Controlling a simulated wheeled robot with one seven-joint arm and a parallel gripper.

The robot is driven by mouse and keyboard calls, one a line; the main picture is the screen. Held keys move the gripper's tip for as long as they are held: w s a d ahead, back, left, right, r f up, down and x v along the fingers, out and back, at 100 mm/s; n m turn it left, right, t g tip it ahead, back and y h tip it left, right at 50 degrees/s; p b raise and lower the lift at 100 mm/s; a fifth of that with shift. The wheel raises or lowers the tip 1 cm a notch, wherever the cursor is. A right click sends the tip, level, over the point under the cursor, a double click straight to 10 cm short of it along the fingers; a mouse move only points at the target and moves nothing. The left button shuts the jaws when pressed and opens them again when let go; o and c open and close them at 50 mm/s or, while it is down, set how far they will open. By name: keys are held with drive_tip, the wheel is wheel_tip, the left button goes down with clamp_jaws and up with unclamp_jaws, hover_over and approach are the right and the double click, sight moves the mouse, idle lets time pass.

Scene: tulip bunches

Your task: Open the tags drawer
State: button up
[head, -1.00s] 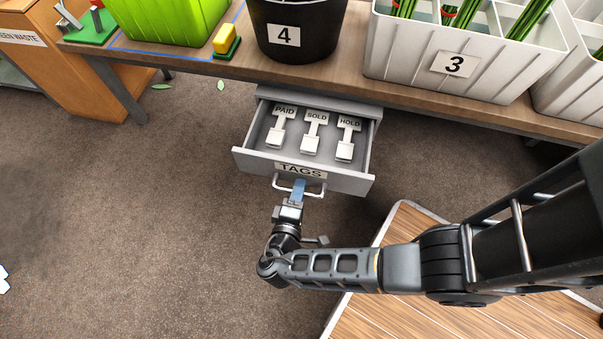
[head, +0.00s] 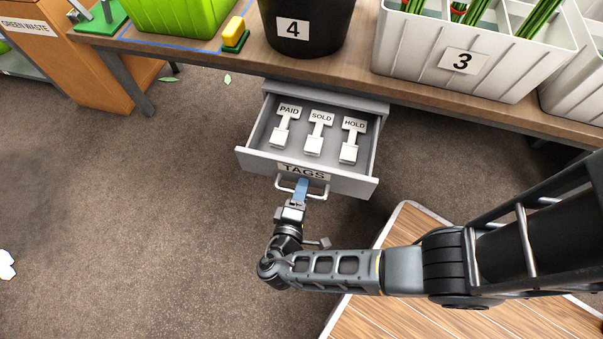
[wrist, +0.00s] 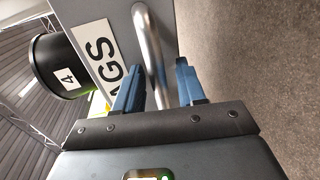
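The tags drawer (head: 258,158) is a grey drawer under the wooden table, pulled well out. Its front carries a TAGS label (head: 303,172) and a metal bar handle (head: 318,195). Three white tags lie inside: PAID (head: 285,125), SOLD (head: 317,133) and HOLD (head: 351,140). My gripper (head: 301,189) is at the handle. In the wrist view the handle bar (wrist: 147,40) passes between the blue fingers of my gripper (wrist: 162,88). The fingers stand apart, with a gap beside the bar. The label is partly hidden there.
On the table (head: 215,68) stand a green bin (head: 180,15), a yellow and green block (head: 234,35), a black bucket 4 (head: 325,30) and a white crate 3 (head: 420,55). A wooden platform (head: 400,315) lies at lower right. The carpet at left is mostly clear.

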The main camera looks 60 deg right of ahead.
drive_tip(key=p+v, duration=0.1)
drive_tip(key=v, duration=0.6)
drive_tip(key=shift+a, duration=0.4)
drive_tip(key=shift+s, duration=0.1)
